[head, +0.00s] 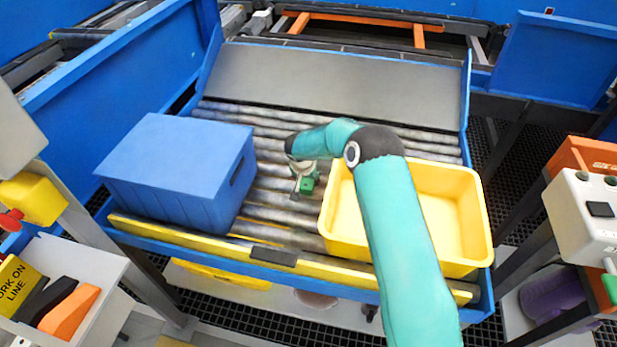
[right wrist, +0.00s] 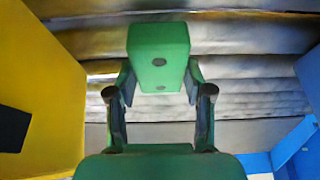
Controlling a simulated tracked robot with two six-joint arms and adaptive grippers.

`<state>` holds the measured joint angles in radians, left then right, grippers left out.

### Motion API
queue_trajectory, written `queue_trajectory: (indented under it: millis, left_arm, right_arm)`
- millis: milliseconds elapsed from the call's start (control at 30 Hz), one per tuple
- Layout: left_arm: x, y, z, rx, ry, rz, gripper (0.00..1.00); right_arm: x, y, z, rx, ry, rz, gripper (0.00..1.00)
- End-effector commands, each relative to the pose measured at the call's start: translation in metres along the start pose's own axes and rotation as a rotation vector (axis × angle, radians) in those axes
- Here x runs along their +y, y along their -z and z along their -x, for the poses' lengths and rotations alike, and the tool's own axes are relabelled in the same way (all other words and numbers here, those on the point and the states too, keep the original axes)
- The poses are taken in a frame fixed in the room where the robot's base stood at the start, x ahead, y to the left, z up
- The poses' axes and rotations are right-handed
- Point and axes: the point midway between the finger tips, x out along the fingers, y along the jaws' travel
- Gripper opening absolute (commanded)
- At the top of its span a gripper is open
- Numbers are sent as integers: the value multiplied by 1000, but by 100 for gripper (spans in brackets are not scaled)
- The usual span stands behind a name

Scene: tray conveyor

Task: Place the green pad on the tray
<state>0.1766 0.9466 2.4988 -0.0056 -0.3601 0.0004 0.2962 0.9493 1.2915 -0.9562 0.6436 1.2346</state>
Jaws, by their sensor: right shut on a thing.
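The green pad (head: 307,185) is a small block held by my right gripper (head: 305,178) above the conveyor rollers, in the gap between the blue box and the yellow tray. In the right wrist view the pad (right wrist: 158,50) sits between the two fingers of the gripper (right wrist: 160,88), which are shut on its sides. The yellow tray (head: 482,215) stands on the right of the conveyor; its visible inside looks empty. My right arm crosses over it and hides part of it. My left gripper is not in view.
A blue box (head: 180,160) with a flat closed top stands on the left of the rollers (head: 285,213). A yellow bar (head: 215,238) runs along the conveyor's front edge. A grey plate (head: 340,78) lies at the back. Bare rollers show between box and tray.

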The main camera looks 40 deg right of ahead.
Motion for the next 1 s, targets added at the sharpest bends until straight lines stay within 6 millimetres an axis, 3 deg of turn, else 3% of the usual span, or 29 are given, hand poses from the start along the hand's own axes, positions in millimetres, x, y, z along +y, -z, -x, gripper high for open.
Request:
queue_trajectory:
  millis: [367, 400, 533, 1000]
  left_arm:
    - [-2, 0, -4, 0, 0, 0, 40]
    - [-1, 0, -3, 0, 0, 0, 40]
    - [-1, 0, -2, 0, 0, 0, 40]
    - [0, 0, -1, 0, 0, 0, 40]
  right_arm:
    - [0, -1, -4, 2, 1, -1, 9]
    - [0, -1, -3, 2, 1, -1, 56]
    - [0, -1, -3, 1, 0, -1, 76]
    - [0, 1, 5, 3, 1, -1, 76]
